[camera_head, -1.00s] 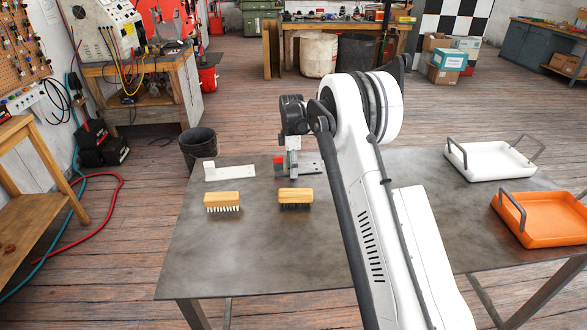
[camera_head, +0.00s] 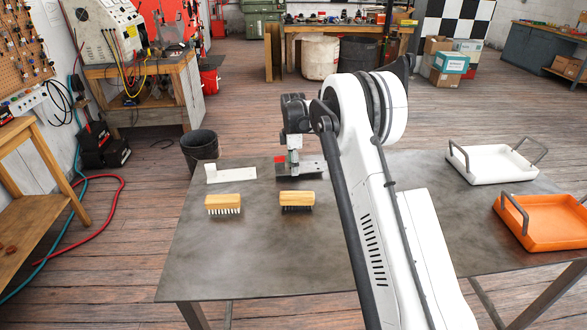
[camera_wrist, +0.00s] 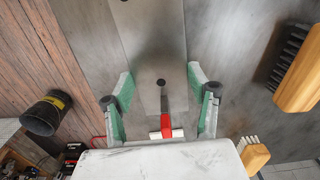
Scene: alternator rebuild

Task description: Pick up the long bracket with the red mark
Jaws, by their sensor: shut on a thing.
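The long grey bracket (camera_head: 313,169) with a red mark is at the far side of the metal table in the head view. Its flat plate (camera_wrist: 150,40) runs away from the camera in the wrist view, with a hole in it and the red mark near my gripper's palm. My gripper (camera_head: 293,172) points down at the bracket's left end. In the wrist view its green-and-white fingers (camera_wrist: 161,88) stand on both sides of the plate, shut on the bracket. I cannot tell whether the bracket is clear of the table.
A white bracket (camera_head: 235,175) lies to the left. Two wooden brushes, left (camera_head: 223,203) and right (camera_head: 297,199), lie nearer. A white tray (camera_head: 490,170) and an orange tray (camera_head: 545,222) stand at the right. A black bucket (camera_head: 200,146) is beyond the table's left edge.

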